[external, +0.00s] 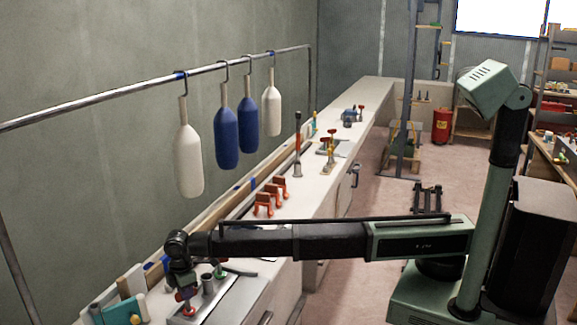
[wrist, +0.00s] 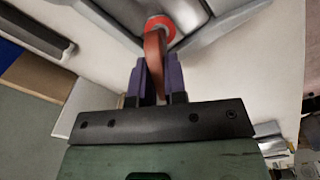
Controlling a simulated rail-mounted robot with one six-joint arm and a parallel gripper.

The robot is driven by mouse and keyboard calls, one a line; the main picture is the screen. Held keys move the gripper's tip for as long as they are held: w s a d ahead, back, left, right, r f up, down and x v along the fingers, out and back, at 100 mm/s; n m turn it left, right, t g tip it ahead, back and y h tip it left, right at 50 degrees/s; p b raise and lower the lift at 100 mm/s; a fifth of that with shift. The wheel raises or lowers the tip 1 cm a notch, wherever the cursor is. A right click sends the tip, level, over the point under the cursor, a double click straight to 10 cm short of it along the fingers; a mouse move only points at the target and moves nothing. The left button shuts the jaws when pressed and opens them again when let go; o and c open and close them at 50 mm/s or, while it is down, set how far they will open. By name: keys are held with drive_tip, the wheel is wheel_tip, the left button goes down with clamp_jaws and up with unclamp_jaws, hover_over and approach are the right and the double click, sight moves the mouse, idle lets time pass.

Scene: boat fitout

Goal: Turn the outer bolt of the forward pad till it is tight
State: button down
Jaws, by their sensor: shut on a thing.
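My gripper (external: 184,290) is low over the near end of the bench in the external view. In the wrist view, my gripper (wrist: 160,85) has its two purple fingers shut on a reddish-brown bar (wrist: 154,50). The bar runs up to an orange-red round collar (wrist: 161,24). This looks like the head of a bolt, and a red part (external: 186,295) shows under my gripper in the external view. A grey metal plate (external: 238,300) lies there, probably the pad. The bolt's threads and seating are hidden, so I cannot tell how tight it is.
Orange clamps (external: 264,205) stand farther along the bench (external: 330,178). White and blue fenders (external: 226,138) hang from a rail (external: 120,92) above. A teal item (external: 122,312) lies at the near left.

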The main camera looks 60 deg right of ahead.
drive_tip(key=shift+m, duration=2.1)
drive_tip(key=c, duration=1.2)
unclamp_jaws()
drive_tip(key=shift+o, duration=0.2)
drive_tip(key=shift+r, duration=0.1)
wheel_tip(320, 180, up, 11)
drive_tip(key=p, duration=1.1)
